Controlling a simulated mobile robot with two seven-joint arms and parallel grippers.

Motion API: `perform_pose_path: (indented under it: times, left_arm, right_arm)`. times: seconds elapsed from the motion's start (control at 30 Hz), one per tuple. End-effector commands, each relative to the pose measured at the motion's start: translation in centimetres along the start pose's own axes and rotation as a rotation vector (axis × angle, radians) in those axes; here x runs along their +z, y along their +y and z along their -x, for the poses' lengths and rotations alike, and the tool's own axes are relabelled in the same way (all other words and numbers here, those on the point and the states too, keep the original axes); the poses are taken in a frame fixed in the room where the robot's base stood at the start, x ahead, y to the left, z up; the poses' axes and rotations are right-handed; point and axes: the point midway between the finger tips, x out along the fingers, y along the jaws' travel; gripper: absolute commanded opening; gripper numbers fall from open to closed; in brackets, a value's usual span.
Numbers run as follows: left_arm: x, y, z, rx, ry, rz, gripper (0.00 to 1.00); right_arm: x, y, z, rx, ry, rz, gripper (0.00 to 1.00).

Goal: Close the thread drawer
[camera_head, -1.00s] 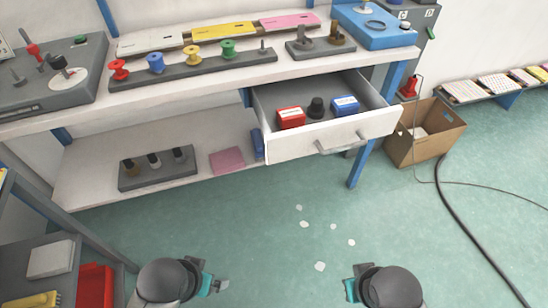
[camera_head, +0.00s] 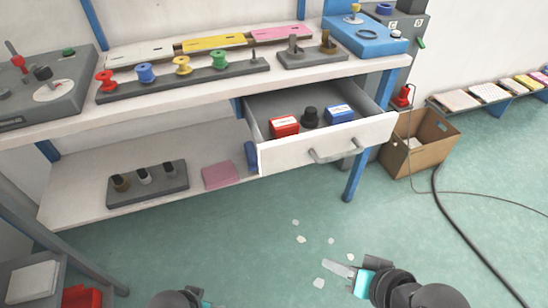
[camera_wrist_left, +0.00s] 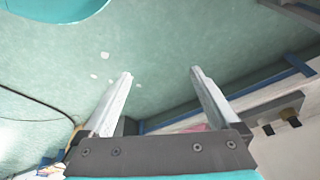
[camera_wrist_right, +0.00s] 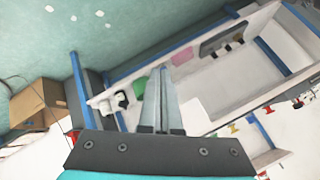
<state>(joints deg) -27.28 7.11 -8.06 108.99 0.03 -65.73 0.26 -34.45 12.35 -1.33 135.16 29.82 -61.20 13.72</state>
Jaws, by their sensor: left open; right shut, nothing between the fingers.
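The thread drawer (camera_head: 285,158) hangs open under the workbench top in the head view, with its grey bar handle (camera_head: 338,150) on the white front. Inside are a red box (camera_head: 284,126), a black spool (camera_head: 310,117) and a blue box (camera_head: 340,114). My right gripper (camera_head: 340,269) is shut and empty, in front of and below the drawer, apart from it. My left gripper (camera_wrist_left: 160,85) is open and empty in the left wrist view; in the head view only part of it shows at the bottom edge.
The bench top holds a rack of coloured spools (camera_head: 185,77) and a blue machine (camera_head: 365,35). A lower shelf (camera_head: 80,190) carries a dark block and a pink pad. A cardboard box (camera_head: 425,150) stands right of the bench. The floor in front is clear except for white scraps.

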Motion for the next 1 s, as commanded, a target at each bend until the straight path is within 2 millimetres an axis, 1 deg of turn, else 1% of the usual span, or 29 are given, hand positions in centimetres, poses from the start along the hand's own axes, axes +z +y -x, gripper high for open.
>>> perform_pose_path:
  times: [0.03, 0.2, 0.27, 0.3, 0.4, 0.5, 0.63, 0.77, 0.87, 1.0]
  left_arm:
    - [0.8, -0.1, -1.7, -0.001, -0.012, -0.002, 0.95]
    - [3.6, -0.4, -6.6, -0.006, -0.029, -0.007, 0.95]
    - [4.8, -0.5, -8.2, -0.008, -0.035, -0.009, 0.95]
    - [5.6, -0.6, -9.1, -0.009, -0.039, -0.01, 0.95]
    - [7.7, -0.9, -11.2, -0.012, -0.05, -0.013, 0.95]
    - [9.7, -1.1, -12.8, -0.014, -0.058, -0.016, 0.95]
    - [11.4, -1.3, -13.9, -0.017, -0.063, -0.018, 0.95]
    - [12.3, -1.4, -14.4, -0.018, -0.065, -0.019, 0.95]
    - [12.5, -1.5, -14.4, -0.019, -0.065, -0.019, 0.95]
    - [12.8, -1.7, -14.5, -0.02, -0.066, -0.02, 0.95]
  right_arm:
    - [-0.7, -0.2, -0.1, -0.041, 0.032, -0.057, 0.0]
    - [-3.8, -0.7, 0.4, -0.193, 0.162, -0.292, 0.0]
    - [-5.0, -0.5, 0.8, -0.243, 0.209, -0.38, 0.0]
    - [-5.9, -0.3, 1.1, -0.275, 0.24, -0.443, 0.0]
    - [-8.0, 0.5, 2.0, -0.349, 0.319, -0.595, 0.0]
    - [-9.8, 1.7, 3.0, -0.408, 0.389, -0.73, 0.0]
    - [-11.4, 3.0, 3.9, -0.458, 0.454, -0.854, 0.0]
    - [-12.2, 3.7, 4.4, -0.481, 0.487, -0.913, 0.0]
    - [-12.6, 3.8, 4.3, -0.486, 0.494, -0.923, 0.0]
    - [-13.3, 3.5, 3.4, -0.487, 0.494, -0.922, 0.0]
